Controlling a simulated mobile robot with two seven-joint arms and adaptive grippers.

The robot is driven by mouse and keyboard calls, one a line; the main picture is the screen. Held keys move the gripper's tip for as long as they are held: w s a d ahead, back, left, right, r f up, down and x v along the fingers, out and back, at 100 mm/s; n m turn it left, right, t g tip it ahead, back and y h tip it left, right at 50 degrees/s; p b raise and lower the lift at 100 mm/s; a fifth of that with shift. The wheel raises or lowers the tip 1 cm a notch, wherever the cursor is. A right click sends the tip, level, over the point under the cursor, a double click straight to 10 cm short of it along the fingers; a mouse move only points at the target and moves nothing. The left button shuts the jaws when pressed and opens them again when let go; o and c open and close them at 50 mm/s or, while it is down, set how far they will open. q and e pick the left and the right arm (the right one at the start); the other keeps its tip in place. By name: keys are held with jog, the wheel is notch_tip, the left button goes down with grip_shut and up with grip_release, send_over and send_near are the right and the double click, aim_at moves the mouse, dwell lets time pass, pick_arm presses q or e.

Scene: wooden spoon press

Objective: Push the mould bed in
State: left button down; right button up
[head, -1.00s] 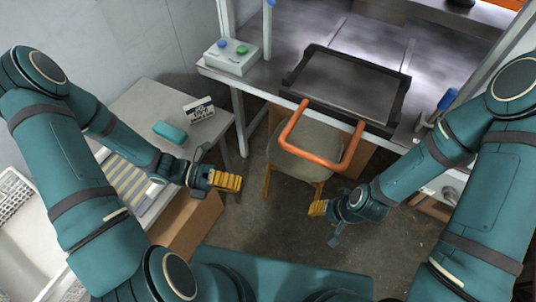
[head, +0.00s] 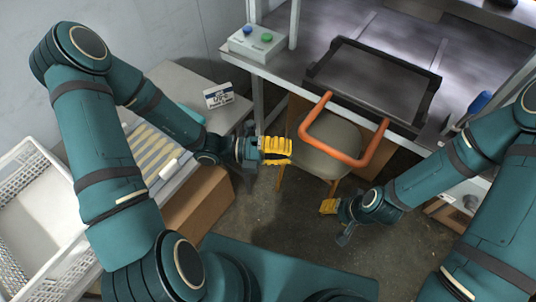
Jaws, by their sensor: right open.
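The mould bed (head: 372,82) is a dark flat tray with a raised rim on the grey press table. Its near edge reaches about the table's front edge. Its orange U-shaped handle (head: 343,158) sticks out toward me over a stool. My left gripper (head: 277,151) has yellow fingers and is left of the handle, apart from it; whether its fingers are parted is unclear. My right gripper (head: 329,206) is open and empty, below the handle in the picture and apart from it.
A control box (head: 257,41) with a blue and a green button stands on the table's left corner. The stool (head: 328,150) is under the handle. A side table at left holds a sign (head: 218,96) and a rack of pale wooden pieces (head: 152,150). A white crate (head: 37,215) is far left.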

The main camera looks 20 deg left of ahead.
aim_at(338, 100)
pick_arm(q)
jog(key=shift+w+d, duration=0.6)
jog(key=shift+w, duration=0.35)
jog(key=shift+r, duration=0.1)
jog(key=w, duration=0.2)
jog(key=w+d+p, duration=0.1)
jog(key=w, duration=0.1)
jog(key=w+d+p, duration=0.1)
jog(key=w, duration=0.2)
jog(key=shift+d+r, duration=0.15)
jog(key=shift+d, duration=0.05)
jog(key=w+d, duration=0.1)
jog(key=w, duration=0.2)
jog(key=w+d, duration=0.1)
jog(key=w, duration=0.3)
jog(key=w+d, duration=0.1)
jog(key=w, duration=0.3)
jog(key=shift+d, duration=0.2)
jog(key=shift+s, duration=0.15)
